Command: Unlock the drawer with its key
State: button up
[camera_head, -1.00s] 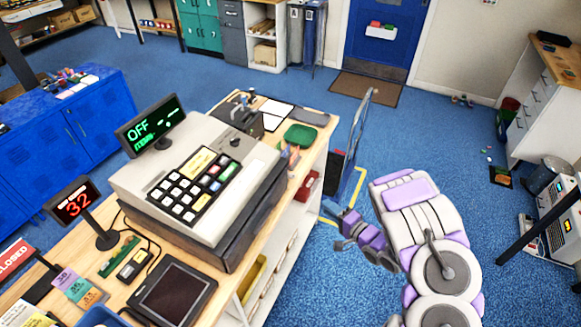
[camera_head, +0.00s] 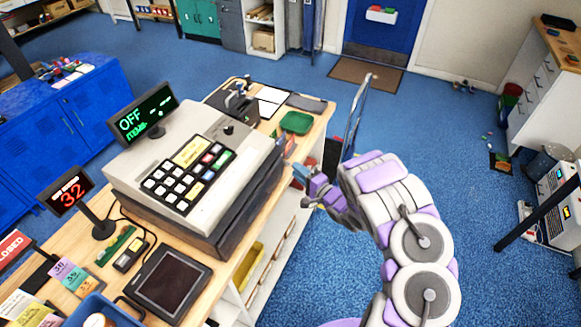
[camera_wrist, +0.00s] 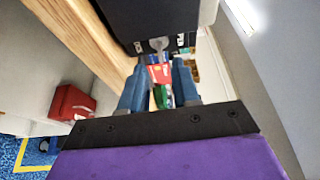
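The cash register (camera_head: 190,160) stands on the wooden counter with its dark drawer base (camera_head: 240,215) below the keypad body. In the head view, my gripper (camera_head: 305,185) is close to the register's right side, at the counter's edge. In the wrist view, my two blue fingers (camera_wrist: 160,80) point at a black box face (camera_wrist: 160,20) with small white letters. A small silver piece (camera_wrist: 158,44), perhaps a key or lock part, shows against that face just beyond the fingertips. Red and green patches show between the fingers; I cannot tell whether they are held or lie behind.
A green tray (camera_head: 296,122) lies on the counter behind the register. A red box (camera_wrist: 72,103) sits left of the counter edge in the wrist view.

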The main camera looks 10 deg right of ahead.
aim_at(288, 166)
jog(key=x, duration=0.4)
jog(key=shift+s+a, duration=0.15)
jog(key=shift+a, duration=0.45)
jog(key=shift+d, duration=0.55)
jog(key=c, duration=0.4)
jog(key=shift+c, duration=0.4)
jog(key=shift+a, duration=0.2)
grip_shut()
